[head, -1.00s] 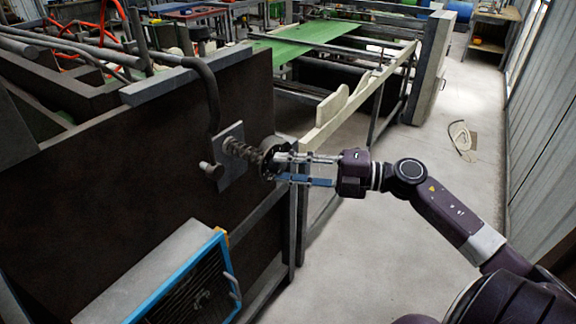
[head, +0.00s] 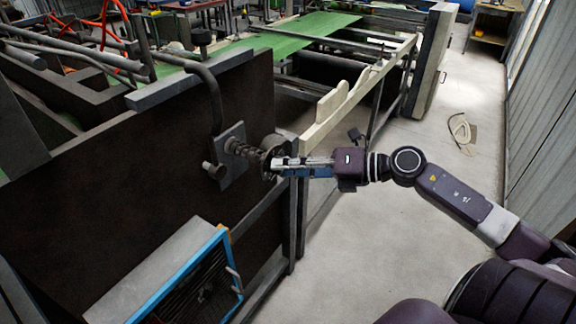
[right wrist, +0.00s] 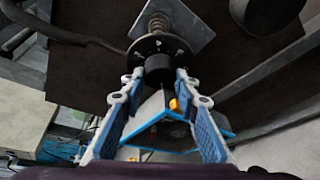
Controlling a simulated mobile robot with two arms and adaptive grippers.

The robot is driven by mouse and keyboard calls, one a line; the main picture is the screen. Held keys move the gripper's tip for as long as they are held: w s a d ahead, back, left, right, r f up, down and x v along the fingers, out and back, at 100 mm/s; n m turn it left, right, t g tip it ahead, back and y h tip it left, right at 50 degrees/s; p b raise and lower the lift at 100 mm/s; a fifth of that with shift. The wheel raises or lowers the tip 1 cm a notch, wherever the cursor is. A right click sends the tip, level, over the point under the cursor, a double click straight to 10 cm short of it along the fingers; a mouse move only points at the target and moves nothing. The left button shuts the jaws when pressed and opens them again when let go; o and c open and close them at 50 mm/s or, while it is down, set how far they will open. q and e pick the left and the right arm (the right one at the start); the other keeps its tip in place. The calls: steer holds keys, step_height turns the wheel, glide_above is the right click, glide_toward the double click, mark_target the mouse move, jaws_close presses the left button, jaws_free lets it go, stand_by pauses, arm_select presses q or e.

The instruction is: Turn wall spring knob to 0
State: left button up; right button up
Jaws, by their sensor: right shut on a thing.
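The wall spring knob (head: 270,148) is a dark round disc with a hub, at the end of a coil spring (head: 243,150). The spring stands out from a grey plate (head: 233,170) on the dark machine wall. In the right wrist view the disc (right wrist: 160,48) shows small holes, and its dark hub (right wrist: 159,70) sits between the fingertips. My right gripper (head: 277,167) is shut on the knob; its fingers (right wrist: 157,78) lie on both sides of the hub. No scale or number on the knob can be read. My left gripper is not in view.
A blue-framed box (head: 190,280) with a grille is below the knob. A bent grey pipe (head: 213,100) passes close to the plate. The machine's side frame (head: 300,205) stands beside the gripper. Open floor (head: 400,240) lies to the right.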

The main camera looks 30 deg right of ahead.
steer(key=shift+f, duration=0.1)
stand_by(0.3)
steer(key=o, duration=1.2)
steer(key=shift+c, duration=0.2)
steer(key=v, duration=1.2)
steer(key=shift+s, duration=0.1)
